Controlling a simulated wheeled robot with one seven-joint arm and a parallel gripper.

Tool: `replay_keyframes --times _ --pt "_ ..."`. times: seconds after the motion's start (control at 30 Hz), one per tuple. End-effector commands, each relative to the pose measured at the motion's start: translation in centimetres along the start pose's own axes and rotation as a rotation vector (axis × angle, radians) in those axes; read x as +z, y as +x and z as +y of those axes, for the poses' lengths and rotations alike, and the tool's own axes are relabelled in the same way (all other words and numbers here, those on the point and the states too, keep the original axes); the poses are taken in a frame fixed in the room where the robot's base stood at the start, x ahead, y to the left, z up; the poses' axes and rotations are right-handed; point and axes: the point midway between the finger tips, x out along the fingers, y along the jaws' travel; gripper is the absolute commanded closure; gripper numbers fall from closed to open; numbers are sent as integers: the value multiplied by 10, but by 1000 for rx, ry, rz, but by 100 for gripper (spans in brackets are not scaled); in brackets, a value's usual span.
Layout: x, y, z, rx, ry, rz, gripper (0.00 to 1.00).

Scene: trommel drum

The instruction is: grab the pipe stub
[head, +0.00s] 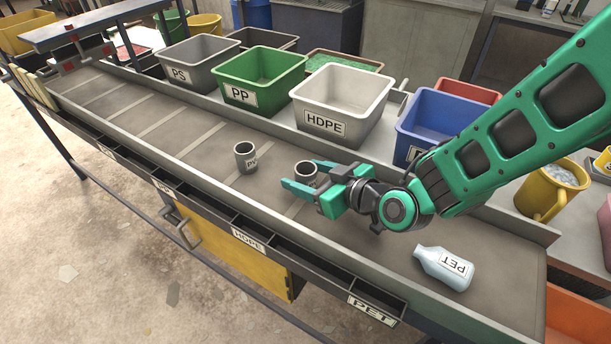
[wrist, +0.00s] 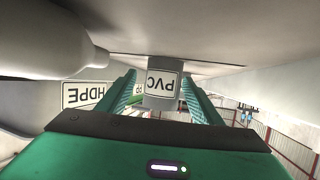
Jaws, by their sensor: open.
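My gripper is open and reaches left, low over the belt. In the wrist view a stub labelled PVC (wrist: 161,86) appears upside down between the two fingers (wrist: 163,95), with a gap on each side. I cannot tell whether its sides are level with the fingertips.
A pale bottle-like shape (wrist: 45,45) is close at the left in the wrist view. A PET bottle (head: 445,267) lies on the belt at right. Grey PS (head: 200,85), green PP (head: 245,100) and white HDPE (head: 365,125) bins line the far side. Belt left of the stubs is free.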

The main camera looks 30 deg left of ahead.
Motion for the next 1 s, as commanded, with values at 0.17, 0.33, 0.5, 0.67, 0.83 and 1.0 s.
replay_keyframes --times 0.17,0.33,0.5,0.67,0.83,1.0 --pt "0 23 -2 -1 -1 1 40" --pt "1 30 -2 0 0 1 40" --pt "0 30 -2 0 0 1 40" --pt "0 30 -2 0 0 1 76" --pt "0 30 -2 0 0 1 85" --pt "0 30 -2 0 0 1 85"
